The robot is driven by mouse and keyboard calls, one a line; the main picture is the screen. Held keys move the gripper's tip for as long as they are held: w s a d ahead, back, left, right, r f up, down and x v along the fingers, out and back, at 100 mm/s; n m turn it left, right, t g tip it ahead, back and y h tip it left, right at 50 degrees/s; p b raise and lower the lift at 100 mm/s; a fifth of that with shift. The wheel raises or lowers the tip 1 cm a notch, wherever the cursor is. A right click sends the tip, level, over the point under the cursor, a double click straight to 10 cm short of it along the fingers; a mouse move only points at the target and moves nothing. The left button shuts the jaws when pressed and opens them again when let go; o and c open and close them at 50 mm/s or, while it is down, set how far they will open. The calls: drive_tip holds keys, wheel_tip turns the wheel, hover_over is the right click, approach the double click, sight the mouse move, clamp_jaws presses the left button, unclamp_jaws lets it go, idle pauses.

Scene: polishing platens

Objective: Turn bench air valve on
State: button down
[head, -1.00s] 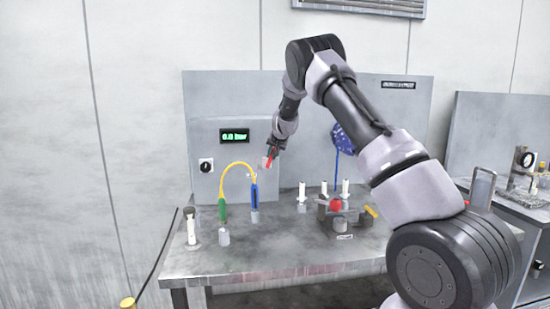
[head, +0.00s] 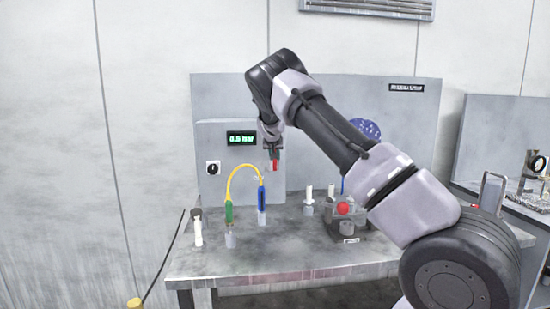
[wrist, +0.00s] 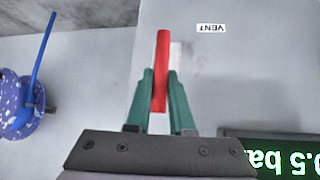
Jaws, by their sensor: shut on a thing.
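The valve's red lever (head: 275,166) is on the grey bench panel, right of the green-lit pressure display (head: 241,138). The lever stands about upright in the head view. My gripper (head: 270,150) is at the lever. In the wrist view my gripper (wrist: 160,78) has its green fingers closed on either side of the red lever (wrist: 162,50), which sticks out past the fingertips. The pressure display (wrist: 288,152) is partly cut off there. It reads a value ending in .5 bar; its first digit is hard to make out. A "VENT" label (wrist: 211,28) sits beside the lever.
A yellow hose (head: 244,168) arches below the display between green (head: 229,212) and blue (head: 262,199) connectors. A black knob (head: 212,168) is on the panel's left. A red ball-topped fixture (head: 344,209) and white posts stand on the bench (head: 270,262). A blue speckled disc (wrist: 18,105) is left in the wrist view.

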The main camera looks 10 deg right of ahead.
drive_tip(key=shift+a+f, duration=0.1)
drive_tip(key=shift+f, duration=0.05)
drive_tip(key=c, duration=0.8)
unclamp_jaws()
drive_tip(key=shift+s+r, duration=0.2)
drive_tip(key=shift+r, duration=0.1)
drive_tip(key=v, duration=1)
drive_tip(key=shift+s+a, duration=0.1)
drive_tip(key=shift+s, duration=0.05)
